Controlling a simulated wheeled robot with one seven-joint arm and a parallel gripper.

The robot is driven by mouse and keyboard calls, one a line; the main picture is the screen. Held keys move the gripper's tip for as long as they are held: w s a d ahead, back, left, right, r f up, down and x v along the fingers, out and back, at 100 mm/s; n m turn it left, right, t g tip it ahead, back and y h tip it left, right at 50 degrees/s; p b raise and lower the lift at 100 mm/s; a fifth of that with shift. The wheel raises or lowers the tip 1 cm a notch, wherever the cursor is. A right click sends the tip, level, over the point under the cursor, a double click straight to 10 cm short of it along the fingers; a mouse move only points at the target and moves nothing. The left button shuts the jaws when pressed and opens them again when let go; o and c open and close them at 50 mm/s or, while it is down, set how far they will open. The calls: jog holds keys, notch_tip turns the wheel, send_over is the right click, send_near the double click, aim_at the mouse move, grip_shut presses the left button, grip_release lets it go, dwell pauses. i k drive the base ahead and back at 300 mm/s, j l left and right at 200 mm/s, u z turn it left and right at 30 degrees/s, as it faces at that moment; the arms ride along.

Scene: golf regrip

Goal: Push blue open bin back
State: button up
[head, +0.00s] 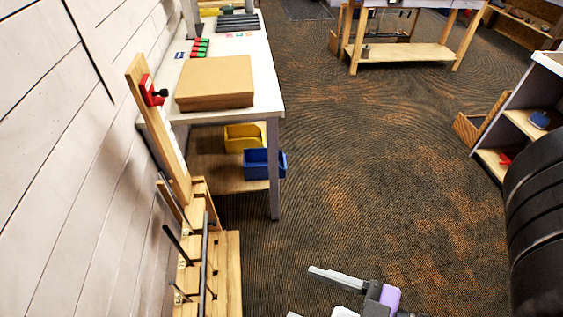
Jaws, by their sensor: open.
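The blue open bin (256,164) sits on the wooden lower shelf (215,169) of the white-topped bench, on the left side of the head view. Its right end sticks out past the shelf edge, beside the bench leg. A yellow bin (243,138) sits behind it on the same shelf. My gripper (304,292) is at the bottom of the head view, partly cut off by the frame edge. It is open, with nothing seen between its fingers, and is well apart from the blue bin.
A cardboard box (215,82) lies on the white bench top (245,42). A wooden rack (212,265) with dark shafts stands against the left wall. Carpet (370,165) is clear in the middle. A shelf unit (525,125) stands right, a wooden bench (405,50) at the back.

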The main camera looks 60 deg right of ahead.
aim_at(255, 160)
jog(key=z, duration=1.2)
jog(key=i+l+u, duration=0.3)
jog(key=l, duration=0.25)
jog(key=i+l+u, duration=0.35)
jog(key=l, duration=0.3)
jog(key=i+l+u, duration=0.15)
jog(key=l, duration=0.2)
jog(key=i+l+u, duration=0.15)
jog(key=l, duration=0.2)
jog(key=i+l+u, duration=0.15)
jog(key=i+l, duration=0.25)
